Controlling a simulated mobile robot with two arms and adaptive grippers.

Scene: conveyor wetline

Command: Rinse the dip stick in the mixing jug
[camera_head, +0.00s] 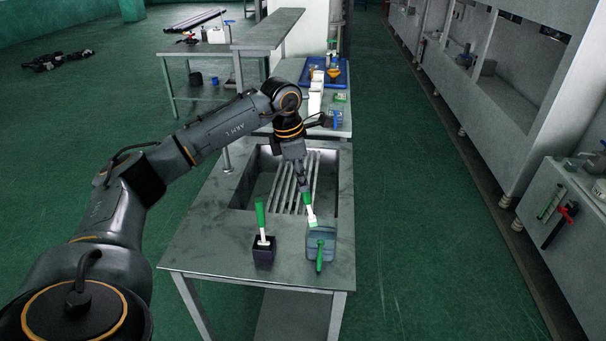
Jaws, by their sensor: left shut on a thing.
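My left gripper (304,190) points down over the front of the sink bench and is shut on the top of a stick. I take this to be the dip stick (309,208); it has a green handle and a white lower part, and leans slightly. Its lower end is at the rim of a grey-blue jug (328,238) with a green handle at the front. I cannot tell whether the tip is inside the jug or just above it. My right gripper is not in view.
A dark square holder (263,252) with another green-and-white tool (261,222) stands left of the jug. Behind is a sink with a slatted rack (290,190). Farther back are a blue tray (327,75) and bottles. The bench's front edge (255,282) is close.

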